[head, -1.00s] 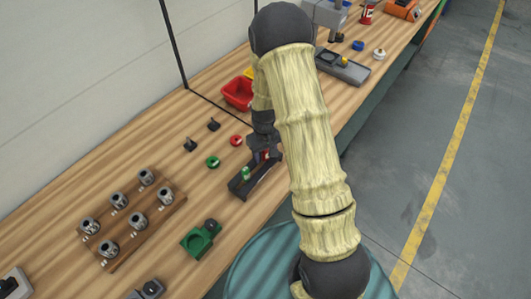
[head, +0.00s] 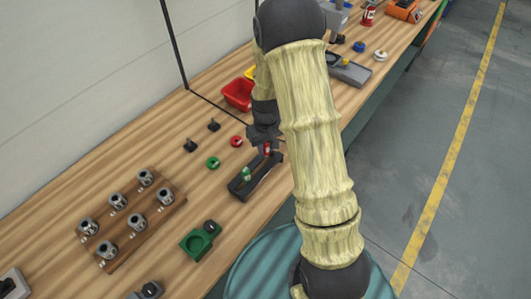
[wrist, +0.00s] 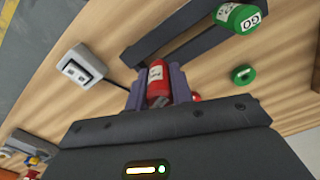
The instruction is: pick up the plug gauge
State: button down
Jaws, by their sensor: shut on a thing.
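The red plug gauge (wrist: 158,76) is held between the two fingers of my gripper (wrist: 156,84) in the wrist view. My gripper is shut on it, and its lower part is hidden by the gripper. In the head view the red gauge (head: 266,150) shows just below my gripper (head: 265,142), over the far end of a dark stand (head: 240,190). A green gauge marked GO (wrist: 240,17) sits on that stand, and it also shows in the head view (head: 247,174).
A green ring (head: 213,162) and a red ring (head: 237,141) lie left of the stand. A wooden rack of grey parts (head: 118,256), a green fixture (head: 200,242) and a red bin (head: 238,94) are on the bench. A white box (wrist: 80,72) shows in the wrist view.

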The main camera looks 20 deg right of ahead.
notch_tip(320, 180, up, 6)
jog(key=shift+b, duration=0.45)
jog(key=shift+f, duration=0.15)
